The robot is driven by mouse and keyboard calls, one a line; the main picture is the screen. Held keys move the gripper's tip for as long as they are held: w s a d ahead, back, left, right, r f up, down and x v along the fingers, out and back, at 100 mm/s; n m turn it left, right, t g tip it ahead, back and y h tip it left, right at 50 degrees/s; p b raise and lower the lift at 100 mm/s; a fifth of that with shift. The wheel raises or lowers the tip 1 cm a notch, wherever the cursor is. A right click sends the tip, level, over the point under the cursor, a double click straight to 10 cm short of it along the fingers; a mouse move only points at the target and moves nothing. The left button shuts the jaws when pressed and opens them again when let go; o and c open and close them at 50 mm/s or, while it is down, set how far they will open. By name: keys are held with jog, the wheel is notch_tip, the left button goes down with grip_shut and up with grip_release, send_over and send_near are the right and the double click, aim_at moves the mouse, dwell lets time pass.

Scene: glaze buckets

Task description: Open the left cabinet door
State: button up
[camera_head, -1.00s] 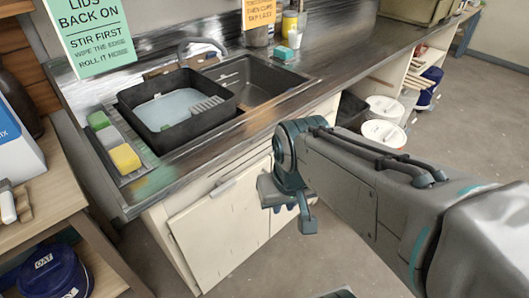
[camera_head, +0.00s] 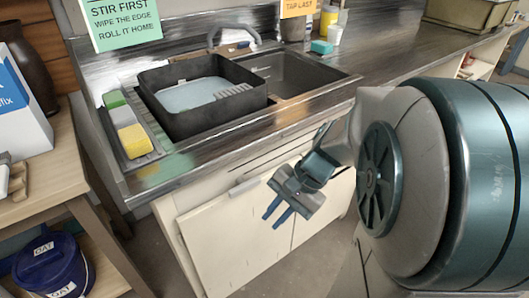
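The left cabinet door (camera_head: 225,240) is a cream panel under the sink counter, and it looks closed. Its pale bar handle (camera_head: 246,184) lies near its top edge. My gripper (camera_head: 277,213) is in front of the door, a little right of and below the handle in the picture. Its two blue fingers point down and left with a gap between them and nothing in it. The fingers look apart from the handle, but their depth to the door is hard to judge. My arm hides part of the area right of the doors.
A wooden shelf (camera_head: 50,185) stands close on the left, with a blue bucket (camera_head: 50,262) low down. Bare floor shows between shelf and cabinet.

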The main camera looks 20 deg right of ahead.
jog(key=w+d+f+m+t+y+b, duration=0.1)
jog(key=w+d+f+m+t+b, duration=0.3)
jog(key=d+f+m+t+b, duration=0.25)
jog(key=w+d+f+m+t+y+b, duration=0.1)
jog(key=w+d+f+m+t+b, duration=0.3)
jog(key=d+f+m, duration=0.4)
jog(key=w+d+f+m+t+y+b, duration=0.1)
jog(key=w+d+f+m+t+b, duration=0.2)
jog(key=d+f+m+t+b, duration=0.35)
jog(key=shift+n+g, duration=0.7)
jog(key=shift+g, duration=0.2)
jog(key=b+x, duration=0.1)
jog(key=x, duration=0.3)
jog(key=b+x, duration=0.2)
jog(key=x, duration=0.2)
jog(key=d+r+b+x, duration=0.1)
jog(key=x, duration=0.3)
jog(key=shift+w+d+b, duration=0.1)
jog(key=shift+w+b, duration=0.3)
jog(key=shift+w, duration=0.1)
grip_shut()
